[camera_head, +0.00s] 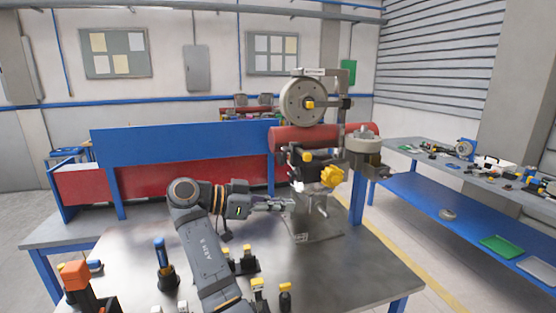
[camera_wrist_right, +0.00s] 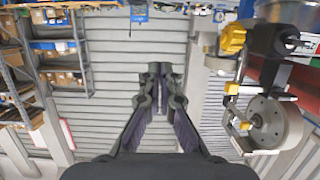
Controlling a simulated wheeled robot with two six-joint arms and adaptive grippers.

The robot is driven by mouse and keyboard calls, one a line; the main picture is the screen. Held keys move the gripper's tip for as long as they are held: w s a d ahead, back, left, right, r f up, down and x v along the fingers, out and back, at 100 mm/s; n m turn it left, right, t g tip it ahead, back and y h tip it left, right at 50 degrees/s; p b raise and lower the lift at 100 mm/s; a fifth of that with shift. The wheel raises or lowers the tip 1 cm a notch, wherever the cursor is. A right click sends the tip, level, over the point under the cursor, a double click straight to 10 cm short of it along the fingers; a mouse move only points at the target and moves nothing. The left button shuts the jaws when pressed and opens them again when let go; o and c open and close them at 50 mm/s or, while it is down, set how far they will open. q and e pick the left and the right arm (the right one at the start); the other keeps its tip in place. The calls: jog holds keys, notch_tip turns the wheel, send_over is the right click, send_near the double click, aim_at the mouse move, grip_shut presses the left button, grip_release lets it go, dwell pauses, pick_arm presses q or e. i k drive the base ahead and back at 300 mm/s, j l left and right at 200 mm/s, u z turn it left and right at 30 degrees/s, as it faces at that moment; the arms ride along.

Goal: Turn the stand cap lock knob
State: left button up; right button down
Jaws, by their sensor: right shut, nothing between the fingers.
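A metal stand (camera_head: 312,222) on the table carries a red cylinder (camera_head: 297,138) and a round grey disc (camera_head: 300,92). A large yellow lobed knob (camera_head: 332,176) sits at the stand's front right; it also shows in the right wrist view (camera_wrist_right: 232,38). A smaller yellow piece (camera_head: 307,157) is just above and left of it. I cannot tell which is the stand cap lock knob. My right gripper (camera_head: 290,204) is shut and empty, just left of the stand and below the lobed knob. Its fingers (camera_wrist_right: 160,72) are together in the right wrist view. My left gripper is not in view.
A blue panel (camera_head: 180,152) stands behind the table. On the table are a blue-topped tool (camera_head: 163,262), an orange-topped block (camera_head: 75,275) and several small yellow-topped fixtures. The table's right front (camera_head: 350,270) is clear. A parts bench (camera_head: 400,152) stands at right.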

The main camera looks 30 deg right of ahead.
aim_at(293, 175)
jog(key=i+l, duration=0.2)
jog(key=i, duration=0.25)
jog(key=i+l, duration=0.25)
jog(key=i, duration=0.2)
